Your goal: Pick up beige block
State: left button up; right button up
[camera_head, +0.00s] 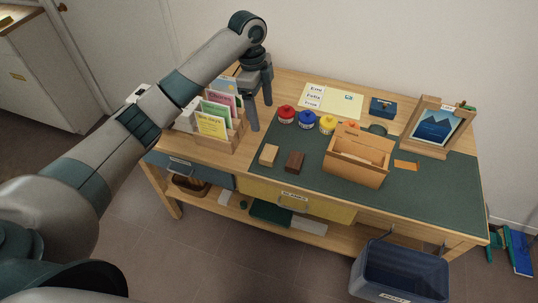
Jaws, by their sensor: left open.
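The beige block (269,155) lies on the dark green mat (240,178) near the desk's front edge, just left of a dark brown block (295,162). My left gripper (261,115) points down over the left part of the desk. Its two fingers are apart with nothing between them. It is behind and a little left of the beige block, beside the card holder, and not touching the block. My right gripper does not show.
A wooden card holder (222,140) stands left of the block. Red, white-blue and yellow pots (327,124) stand behind it. A wooden box (355,160), a small orange card (406,165) and a framed picture (436,127) are to the right. A blue bin (400,267) stands in front.

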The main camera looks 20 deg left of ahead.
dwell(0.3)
pick_arm(q)
jog(key=p, duration=0.3)
send_over(269, 152)
jog(key=a, duration=0.1)
jog(key=f, duration=1.1)
jog(key=shift+w+f, duration=0.15)
jog(key=shift+w, duration=0.15)
jog(key=shift+f, duration=0.4)
jog(key=shift+s+d+f+p, duration=0.15)
jog(key=shift+s+f+p, duration=0.05)
jog(key=shift+f+p, duration=0.5)
jog(key=f, duration=0.1)
jog(key=f+p, duration=0.1)
jog(key=shift+s+d+f, duration=0.2)
jog(key=shift+d+f, duration=0.05)
jog(key=shift+f, duration=0.65)
